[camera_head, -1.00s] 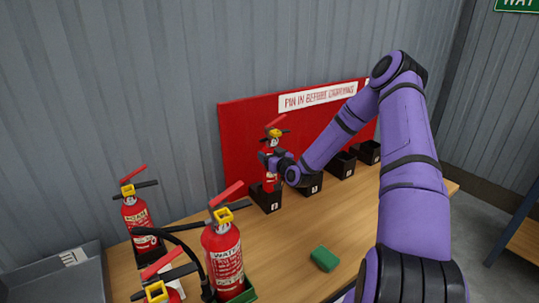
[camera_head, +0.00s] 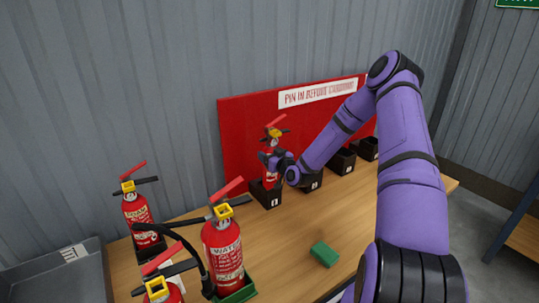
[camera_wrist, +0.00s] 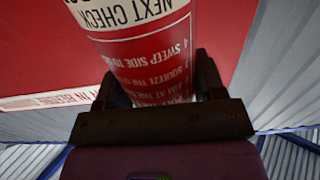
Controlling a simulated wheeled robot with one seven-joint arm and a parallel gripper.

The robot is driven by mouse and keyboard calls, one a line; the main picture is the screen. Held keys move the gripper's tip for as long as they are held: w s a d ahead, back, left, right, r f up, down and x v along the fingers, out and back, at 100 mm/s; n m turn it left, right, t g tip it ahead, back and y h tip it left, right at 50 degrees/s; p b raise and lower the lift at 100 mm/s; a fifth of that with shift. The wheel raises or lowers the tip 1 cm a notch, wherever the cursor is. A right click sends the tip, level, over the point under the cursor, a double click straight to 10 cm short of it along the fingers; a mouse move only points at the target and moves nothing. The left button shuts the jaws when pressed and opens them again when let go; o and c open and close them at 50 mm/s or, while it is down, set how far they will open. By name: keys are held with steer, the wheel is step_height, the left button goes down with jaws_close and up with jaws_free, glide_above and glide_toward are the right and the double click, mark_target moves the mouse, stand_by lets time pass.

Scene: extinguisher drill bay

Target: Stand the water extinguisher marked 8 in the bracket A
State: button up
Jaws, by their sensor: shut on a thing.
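My gripper (camera_head: 271,161) is shut on a red extinguisher (camera_head: 268,175) with a yellow part and a red lever on top. It holds the extinguisher upright at the leftmost black bracket (camera_head: 266,197) in the row by the red board. The base is at the bracket's opening; I cannot tell whether it is fully seated. In the wrist view the extinguisher's body (camera_wrist: 140,45) stands between the two fingers (camera_wrist: 155,95), its label upside down. "NEXT CHECK" is readable, but no 8 shows. The bracket's letter is too small to read surely.
More black brackets (camera_head: 342,163) stand to the right along the red board (camera_head: 240,135). A water extinguisher (camera_head: 222,250) in a green holder, a foam extinguisher (camera_head: 136,212) and another extinguisher (camera_head: 160,290) stand front left. A green block (camera_head: 324,254) lies on the wooden table (camera_head: 285,240). A grey tray (camera_head: 60,285) is left.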

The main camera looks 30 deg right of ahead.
steer(key=shift+f, duration=0.7)
stand_by(0.5)
stand_by(0.3)
steer(key=o, duration=1.4)
steer(key=shift+o, duration=0.2)
steer(key=shift+f, duration=0.1)
steer(key=s, duration=1)
steer(key=shift+s+d, duration=0.15)
steer(key=shift+s, duration=0.25)
